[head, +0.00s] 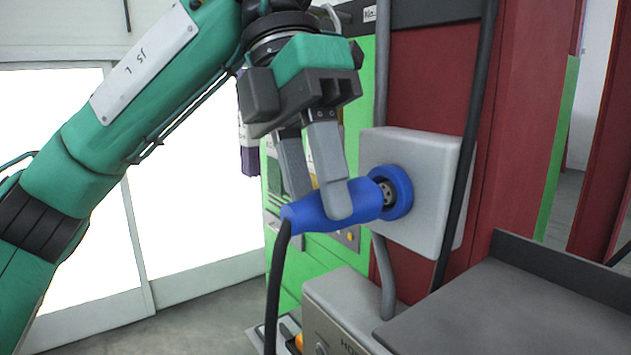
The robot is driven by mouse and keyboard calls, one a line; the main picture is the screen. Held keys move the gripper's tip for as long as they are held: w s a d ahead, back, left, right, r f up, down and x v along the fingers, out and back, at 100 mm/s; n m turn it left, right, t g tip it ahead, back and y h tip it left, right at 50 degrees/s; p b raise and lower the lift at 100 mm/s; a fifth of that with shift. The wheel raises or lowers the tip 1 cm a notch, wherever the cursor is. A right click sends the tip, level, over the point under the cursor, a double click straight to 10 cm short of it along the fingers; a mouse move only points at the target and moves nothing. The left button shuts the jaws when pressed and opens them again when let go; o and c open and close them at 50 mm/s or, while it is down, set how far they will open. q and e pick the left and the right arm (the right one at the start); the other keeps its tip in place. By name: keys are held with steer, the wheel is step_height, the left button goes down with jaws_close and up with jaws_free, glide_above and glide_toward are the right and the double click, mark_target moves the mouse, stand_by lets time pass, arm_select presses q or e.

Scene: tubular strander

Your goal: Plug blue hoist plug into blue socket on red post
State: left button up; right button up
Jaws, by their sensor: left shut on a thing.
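The blue hoist plug (308,214) is held level in my left gripper (335,205), whose two grey fingers are shut on its body. A black cable hangs down from the plug's rear end. The plug's front end points right, at the blue socket (399,192) on a grey box (425,160) fixed to the red post (424,82). The plug's front overlaps the left edge of the socket ring in the head view. The dark socket face with its holes still shows to the right of the plug. I cannot tell whether they touch. My right gripper is not in view.
A black cable (470,130) runs down in front of the grey box's right side. A grey conduit (384,275) runs below the box. A dark tray-like surface (520,300) lies at lower right. A green cabinet (312,262) stands behind the plug.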

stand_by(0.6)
arm_select(q)
steer(key=shift+w+d+p, duration=0.55)
steer(key=shift+w+d, duration=0.1)
steer(key=shift+d, duration=0.25)
steer(key=o, duration=1.1)
steer(key=shift+r, duration=0.1)
